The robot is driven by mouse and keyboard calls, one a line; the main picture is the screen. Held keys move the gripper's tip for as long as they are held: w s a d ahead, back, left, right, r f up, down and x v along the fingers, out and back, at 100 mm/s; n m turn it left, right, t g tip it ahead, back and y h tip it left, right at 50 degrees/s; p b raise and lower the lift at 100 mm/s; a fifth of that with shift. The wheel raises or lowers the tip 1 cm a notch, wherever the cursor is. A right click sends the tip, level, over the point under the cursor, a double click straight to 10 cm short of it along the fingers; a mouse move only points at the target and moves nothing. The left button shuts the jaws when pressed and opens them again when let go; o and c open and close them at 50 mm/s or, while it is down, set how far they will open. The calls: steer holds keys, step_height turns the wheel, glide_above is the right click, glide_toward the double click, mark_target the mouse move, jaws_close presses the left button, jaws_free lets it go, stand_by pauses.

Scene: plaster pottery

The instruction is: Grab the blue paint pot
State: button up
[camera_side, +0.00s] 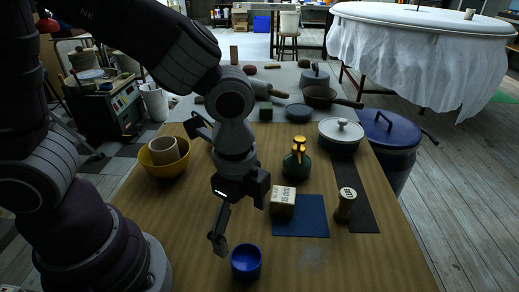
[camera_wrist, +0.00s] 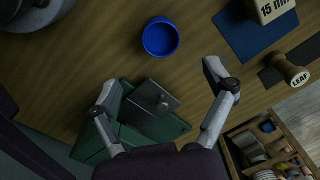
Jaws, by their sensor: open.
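The blue paint pot (camera_side: 246,262) is a small round open cup standing upright on the wooden table near its front edge. In the wrist view the pot (camera_wrist: 160,38) shows from above, beyond the fingertips and between their lines. My gripper (camera_wrist: 162,82) is open and empty, its two fingers spread wide. In the side view a finger of my gripper (camera_side: 218,241) hangs just left of and behind the pot, apart from it. The other finger is hard to make out there.
A green bottle (camera_side: 296,166), a yellow bowl (camera_side: 158,167) and a lidded pot (camera_side: 341,136) stand farther back.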

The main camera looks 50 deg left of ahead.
mark_target(247, 267)
steer(key=f, duration=1)
steer(key=shift+w+a+f, duration=0.1)
steer(key=shift+w+f, duration=0.1)
steer(key=shift+c, duration=0.2)
steer(key=c, duration=1.2)
